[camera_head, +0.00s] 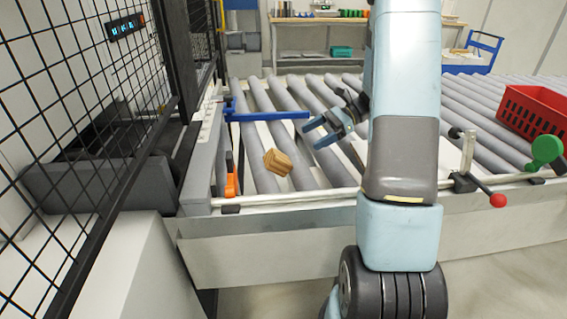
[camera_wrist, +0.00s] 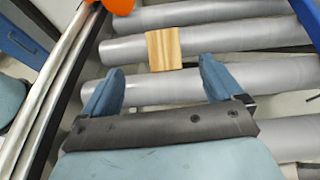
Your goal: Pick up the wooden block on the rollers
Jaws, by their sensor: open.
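The wooden block (camera_head: 277,162) is small and light brown. It lies on the grey rollers at the left part of the conveyor in the head view. In the wrist view the block (camera_wrist: 163,49) lies across a roller, a little beyond the fingertips and between their lines. My gripper (camera_head: 327,131) is open and empty, to the right of the block in the head view and apart from it. In the wrist view my gripper (camera_wrist: 165,72) shows both fingers spread wide, with nothing between them.
A blue bar (camera_head: 268,116) crosses the rollers behind the block. An orange part (camera_head: 231,183) stands left of the block by the frame. A red crate (camera_head: 533,112) sits on the rollers at right. A black mesh fence (camera_head: 85,110) stands at left. Rollers around the block are clear.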

